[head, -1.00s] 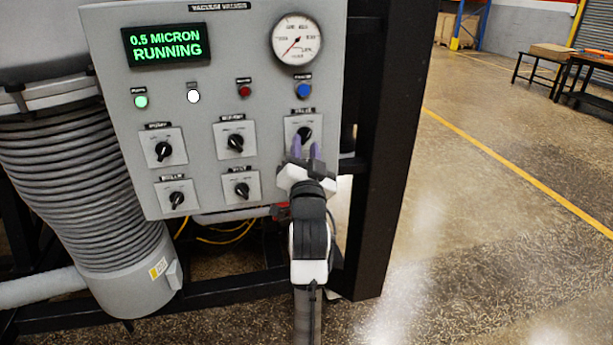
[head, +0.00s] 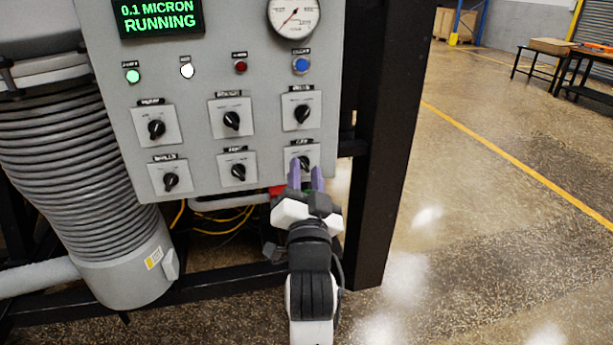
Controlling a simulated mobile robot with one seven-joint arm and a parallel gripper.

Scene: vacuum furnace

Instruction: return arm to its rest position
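My gripper (head: 306,178) is at the lower right of the grey control panel (head: 120,105). Its two purple fingers point up and stand a little apart, with no held thing visible between them. They overlap the lower-right knob (head: 303,160) in the picture; I cannot tell whether they touch it. My white and black arm reaches up from the bottom of the head view. The knob above (head: 302,112) is clear of the fingers. The display (head: 160,16) reads "0.1 MICRON RUNNING".
A black frame post (head: 375,150) stands close to the right of my arm. A ribbed grey duct (head: 65,170) is at the left, and yellow cables (head: 222,228) hang below the panel. Open floor (head: 480,220) lies to the right, with a table (head: 585,75) far back.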

